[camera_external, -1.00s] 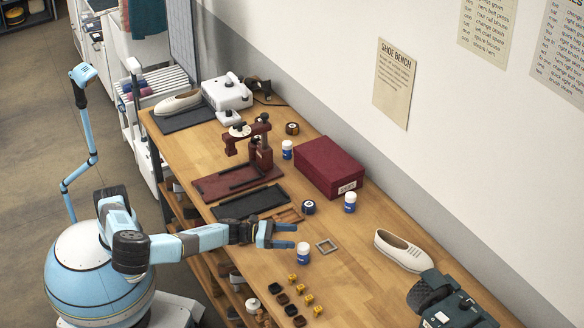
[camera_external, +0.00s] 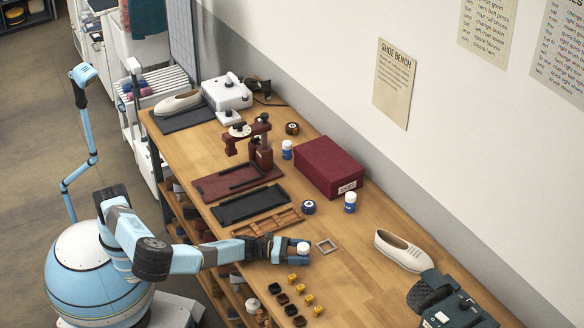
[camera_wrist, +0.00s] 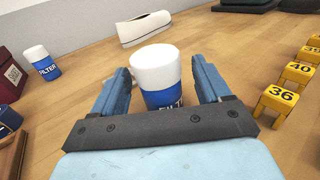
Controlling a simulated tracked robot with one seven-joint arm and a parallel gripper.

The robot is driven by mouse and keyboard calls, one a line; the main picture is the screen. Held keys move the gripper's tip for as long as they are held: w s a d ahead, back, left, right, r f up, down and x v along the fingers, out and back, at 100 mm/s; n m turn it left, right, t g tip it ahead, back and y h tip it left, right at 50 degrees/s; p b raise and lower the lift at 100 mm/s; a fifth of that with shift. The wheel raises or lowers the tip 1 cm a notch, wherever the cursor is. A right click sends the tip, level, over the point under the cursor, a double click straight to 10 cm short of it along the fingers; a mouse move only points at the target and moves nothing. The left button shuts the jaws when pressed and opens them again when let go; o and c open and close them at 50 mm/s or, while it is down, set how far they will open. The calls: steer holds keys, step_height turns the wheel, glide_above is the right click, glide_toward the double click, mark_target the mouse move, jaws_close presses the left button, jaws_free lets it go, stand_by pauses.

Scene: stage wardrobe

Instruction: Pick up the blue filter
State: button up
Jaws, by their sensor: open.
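A blue filter (camera_wrist: 163,97), a small jar with a white lid and a blue label reading "FILT", stands upright on the wooden bench. In the wrist view it is between the two fingers of my gripper (camera_wrist: 160,90), with a gap visible at the right finger. In the external view my gripper (camera_external: 290,251) is low over the bench, around the jar; only the jar's white top (camera_external: 302,246) shows clearly. My gripper is open. A similar jar labelled "FILTER" (camera_wrist: 41,62) stands to the left in the wrist view; others stand near the red box in the external view.
A red box (camera_external: 329,168), a grey square frame (camera_external: 327,246) and a white shoe (camera_external: 402,250) are on the bench. Yellow numbered blocks (camera_wrist: 277,99) stand close to the right of my gripper. A wooden tray (camera_external: 267,223) lies behind it.

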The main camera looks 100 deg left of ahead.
steer(key=shift+w+a, duration=0.15)
steer(key=shift+w, duration=1.1)
steer(key=shift+c, duration=0.2)
steer(key=c, duration=1)
